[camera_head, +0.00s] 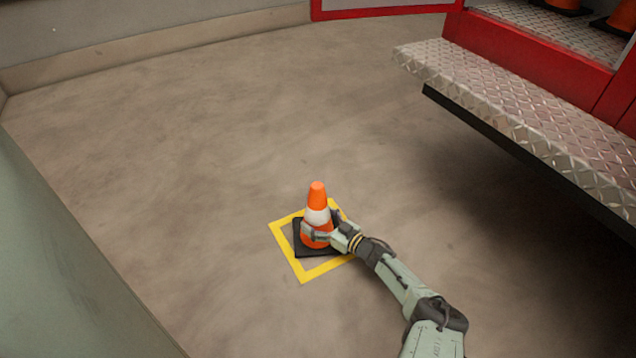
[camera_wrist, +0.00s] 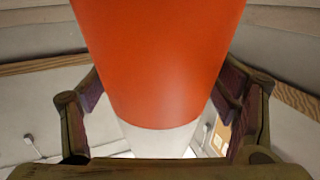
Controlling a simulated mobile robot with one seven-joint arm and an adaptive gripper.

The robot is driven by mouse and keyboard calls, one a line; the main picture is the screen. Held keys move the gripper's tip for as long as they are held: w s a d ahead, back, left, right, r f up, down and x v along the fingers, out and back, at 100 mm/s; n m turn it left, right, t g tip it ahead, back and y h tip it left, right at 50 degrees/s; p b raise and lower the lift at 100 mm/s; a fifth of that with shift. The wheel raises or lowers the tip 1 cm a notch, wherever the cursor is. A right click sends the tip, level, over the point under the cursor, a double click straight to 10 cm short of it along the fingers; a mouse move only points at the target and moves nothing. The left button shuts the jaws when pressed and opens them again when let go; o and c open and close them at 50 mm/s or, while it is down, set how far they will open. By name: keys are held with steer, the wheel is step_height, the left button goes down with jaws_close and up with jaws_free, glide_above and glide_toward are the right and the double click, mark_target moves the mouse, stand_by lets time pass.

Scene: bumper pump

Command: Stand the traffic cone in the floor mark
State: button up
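The traffic cone (camera_head: 317,197) is orange with a white band and a black square base (camera_head: 304,251). It is upright over the yellow square floor mark (camera_head: 309,274). The base shows within the yellow outline, turned a little against it; its right side is hidden by my gripper. I cannot tell whether the base touches the floor. My gripper (camera_head: 318,233) reaches from the lower right, its fingers around the lower orange part. In the wrist view the cone (camera_wrist: 160,60) fills the space between both finger pads, which appear to touch its sides.
A metal tread-plate step (camera_head: 520,105) with a red body behind it overhangs the floor at the right. More cones (camera_head: 565,5) stand on the deck above it. A pale wall (camera_head: 130,25) runs along the back left. The floor around the mark is clear.

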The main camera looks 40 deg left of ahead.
steer(key=o, duration=0.3)
steer(key=shift+r, duration=0.15)
steer(key=shift+d+r+p, duration=0.1)
steer(key=shift+r+p, duration=0.05)
steer(key=shift+p, duration=0.15)
steer(key=d+p, duration=0.1)
steer(key=d, duration=0.5)
steer(key=d+p, duration=0.2)
steer(key=d, duration=0.3)
steer(key=shift+s+d+r, duration=0.2)
steer(key=shift+d, duration=0.15)
